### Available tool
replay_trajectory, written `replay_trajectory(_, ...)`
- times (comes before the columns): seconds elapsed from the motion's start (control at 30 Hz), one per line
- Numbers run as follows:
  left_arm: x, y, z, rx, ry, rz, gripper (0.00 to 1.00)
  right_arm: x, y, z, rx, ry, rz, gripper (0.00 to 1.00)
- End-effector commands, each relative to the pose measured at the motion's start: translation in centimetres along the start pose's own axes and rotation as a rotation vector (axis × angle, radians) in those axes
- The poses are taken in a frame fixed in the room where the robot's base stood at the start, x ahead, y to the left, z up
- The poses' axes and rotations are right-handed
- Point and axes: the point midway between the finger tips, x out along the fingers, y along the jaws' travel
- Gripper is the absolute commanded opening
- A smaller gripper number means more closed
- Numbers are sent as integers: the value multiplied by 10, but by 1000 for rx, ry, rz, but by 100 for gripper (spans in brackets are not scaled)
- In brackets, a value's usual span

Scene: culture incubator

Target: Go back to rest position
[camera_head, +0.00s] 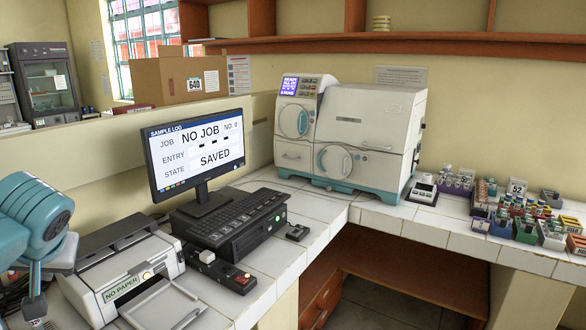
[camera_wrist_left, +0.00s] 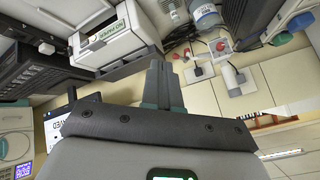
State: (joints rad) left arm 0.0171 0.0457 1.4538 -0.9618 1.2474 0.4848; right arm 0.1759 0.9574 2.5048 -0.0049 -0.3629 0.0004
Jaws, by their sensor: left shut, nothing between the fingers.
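My left arm, teal and grey, comes in at the left edge of the head view, and my left gripper (camera_head: 35,308) hangs at the lower left, just left of the printer. In the left wrist view the two grey fingers of the left gripper (camera_wrist_left: 158,78) are together with nothing between them. My right gripper is in neither view.
A printer (camera_head: 98,268) reading NO PAPER, a monitor (camera_head: 197,158) showing NO JOB and SAVED, and a black keyboard unit (camera_head: 232,222) stand on the tiled bench. A white incubator (camera_head: 365,132) stands behind. Racks of vials (camera_head: 520,208) are at right. Wall sockets (camera_wrist_left: 220,46) show in the wrist view.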

Motion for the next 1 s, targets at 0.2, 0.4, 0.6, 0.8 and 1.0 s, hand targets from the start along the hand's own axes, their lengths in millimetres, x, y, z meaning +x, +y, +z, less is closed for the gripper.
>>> replay_trajectory(0.2, 39, 60, 13, 116, -35, 105, 0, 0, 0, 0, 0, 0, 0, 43)
replay_trajectory(0.4, 73, 120, 38, 215, -75, 222, 0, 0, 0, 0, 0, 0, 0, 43)
replay_trajectory(0.6, 115, 206, 98, 322, -154, 406, 0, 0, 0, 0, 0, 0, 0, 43)
replay_trajectory(0.8, 154, 309, 224, 372, -307, 671, 0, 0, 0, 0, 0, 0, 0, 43)
replay_trajectory(1.0, 162, 364, 376, 279, -487, 837, 0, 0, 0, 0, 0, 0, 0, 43)
